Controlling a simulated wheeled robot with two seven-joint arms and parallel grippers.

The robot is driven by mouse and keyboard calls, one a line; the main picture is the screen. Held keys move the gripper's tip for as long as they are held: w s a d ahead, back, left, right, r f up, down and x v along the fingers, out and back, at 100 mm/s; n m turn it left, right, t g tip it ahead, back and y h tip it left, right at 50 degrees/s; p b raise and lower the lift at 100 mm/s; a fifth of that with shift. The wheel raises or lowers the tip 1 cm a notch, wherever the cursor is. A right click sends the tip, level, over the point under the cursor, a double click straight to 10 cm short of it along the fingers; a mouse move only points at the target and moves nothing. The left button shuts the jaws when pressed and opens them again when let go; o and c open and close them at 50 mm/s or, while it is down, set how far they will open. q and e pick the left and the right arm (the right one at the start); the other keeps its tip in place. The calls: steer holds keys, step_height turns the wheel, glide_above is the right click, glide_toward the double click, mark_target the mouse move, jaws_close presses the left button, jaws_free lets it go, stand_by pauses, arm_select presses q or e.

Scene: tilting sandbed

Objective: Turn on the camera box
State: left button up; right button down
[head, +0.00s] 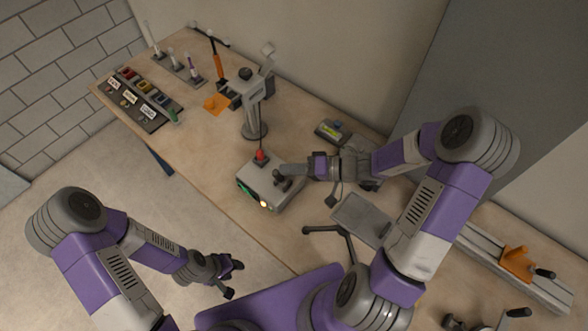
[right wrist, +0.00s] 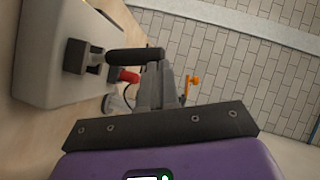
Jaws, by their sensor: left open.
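The camera box (head: 258,190) is a grey box on the table, with a red knob (head: 260,156), a black lever (head: 283,181) and a lit lamp on its front. Its pale side (right wrist: 55,50) fills the upper left of the right wrist view, with the black lever (right wrist: 135,55) sticking out from it. The red knob (right wrist: 128,76) shows just beyond. My right gripper (head: 283,170) is at the lever, its fingertips close to the handle. I cannot tell whether they touch or grip it. My left gripper (head: 236,268) is open and empty, away from the box, low in front of the table.
A stand with a round base (head: 255,130) rises behind the box. A small device (head: 333,130) and a grey plate (head: 362,220) lie to the right. A rail with an orange slider (head: 517,262) is at the far right. A tray of coloured items (head: 140,103) is at the left.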

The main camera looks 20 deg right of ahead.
steer(key=shift+a+r, duration=0.1)
steer(key=shift+a, duration=0.05)
stand_by(0.4)
step_height(320, 180, up, 10)
steer(key=p, duration=0.1)
stand_by(0.4)
steer(key=shift+p, duration=0.3)
